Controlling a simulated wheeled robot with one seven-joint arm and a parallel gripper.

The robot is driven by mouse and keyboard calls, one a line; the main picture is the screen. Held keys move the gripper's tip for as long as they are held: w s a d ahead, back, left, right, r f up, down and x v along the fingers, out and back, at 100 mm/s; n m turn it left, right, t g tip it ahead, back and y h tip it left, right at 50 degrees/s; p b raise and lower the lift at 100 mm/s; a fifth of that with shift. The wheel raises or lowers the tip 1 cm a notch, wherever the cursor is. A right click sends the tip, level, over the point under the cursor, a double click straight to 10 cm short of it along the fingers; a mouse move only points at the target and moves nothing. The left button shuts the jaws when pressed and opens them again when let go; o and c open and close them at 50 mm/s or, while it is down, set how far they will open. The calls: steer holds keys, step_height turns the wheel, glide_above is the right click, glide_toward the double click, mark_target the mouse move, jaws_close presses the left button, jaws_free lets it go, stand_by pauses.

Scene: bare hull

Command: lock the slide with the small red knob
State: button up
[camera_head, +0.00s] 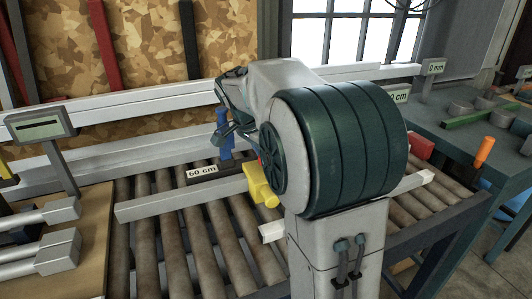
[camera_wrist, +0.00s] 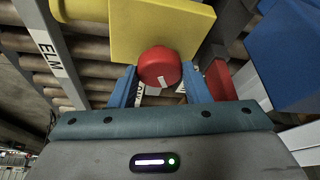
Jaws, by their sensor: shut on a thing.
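In the wrist view the small red knob (camera_wrist: 160,66) sits between the two blue fingertips of my gripper (camera_wrist: 160,88), which is shut on it. A yellow block (camera_wrist: 150,30) lies right beyond the knob. In the head view the yellow block (camera_head: 260,186) shows beside my arm, at the rail over the rollers. A dark piece marked "60 cm" (camera_head: 203,172) and an upright blue part (camera_head: 223,136) are to its left. My arm hides the knob and fingertips in the head view. Which part is the slide is not clear.
A large blue block (camera_wrist: 287,55) and a red part (camera_wrist: 220,80) are close to the right finger in the wrist view. A board marked "ELM" (camera_wrist: 46,42) lies at left. In the head view rollers (camera_head: 180,245) run below, and a bench (camera_head: 470,135) stands at right.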

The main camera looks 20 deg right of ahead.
steer(key=o, duration=1)
steer(key=p+v, duration=0.2)
steer(key=v, duration=1.2)
steer(key=shift+d, duration=0.1)
